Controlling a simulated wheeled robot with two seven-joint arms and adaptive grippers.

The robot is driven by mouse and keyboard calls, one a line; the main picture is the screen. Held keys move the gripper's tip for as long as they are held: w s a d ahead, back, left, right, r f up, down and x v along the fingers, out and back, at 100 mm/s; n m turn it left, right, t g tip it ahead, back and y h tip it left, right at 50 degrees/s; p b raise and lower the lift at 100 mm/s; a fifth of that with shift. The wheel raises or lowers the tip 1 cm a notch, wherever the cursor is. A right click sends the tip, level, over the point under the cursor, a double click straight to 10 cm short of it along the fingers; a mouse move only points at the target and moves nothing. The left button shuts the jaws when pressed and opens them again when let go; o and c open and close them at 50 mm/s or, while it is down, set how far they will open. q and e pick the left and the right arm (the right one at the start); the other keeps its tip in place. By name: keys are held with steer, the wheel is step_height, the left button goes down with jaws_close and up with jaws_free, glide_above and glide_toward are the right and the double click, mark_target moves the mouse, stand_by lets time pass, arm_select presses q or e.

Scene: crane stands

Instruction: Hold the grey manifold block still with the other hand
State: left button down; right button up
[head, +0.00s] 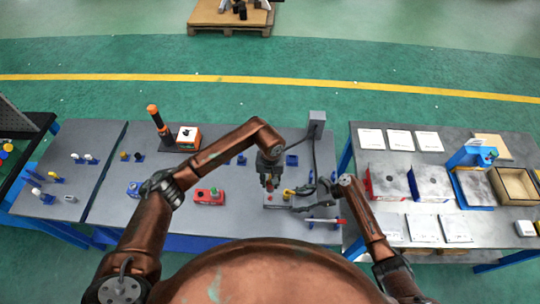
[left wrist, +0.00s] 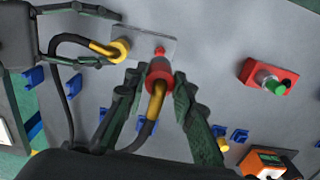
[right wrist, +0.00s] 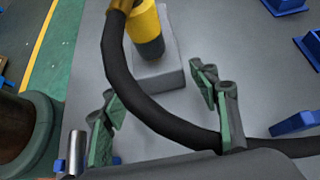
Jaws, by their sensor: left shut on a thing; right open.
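The grey manifold block (head: 275,200) lies on the bench near its right end. It also shows in the left wrist view (left wrist: 146,42) and right wrist view (right wrist: 158,93). A yellow fitting with a black hose (left wrist: 112,50) stands on one end of it; a small red port (left wrist: 160,50) shows at the other. My left gripper (left wrist: 157,88) is shut on a red coupling with a yellow bend (left wrist: 158,78), close to the block's red-port end; whether they touch is unclear. My right gripper (right wrist: 155,90) is open, with the block beyond its fingertips, not between them.
A black hose (right wrist: 135,85) curves across in front of my right gripper. A red box with a green button (head: 208,196) sits left of the block. An orange box (head: 187,138) and several blue holders are on the bench. A grey post (head: 317,122) stands behind.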

steer(key=shift+x, duration=0.95)
steer(key=c, duration=1.2)
steer(key=shift+c, duration=0.2)
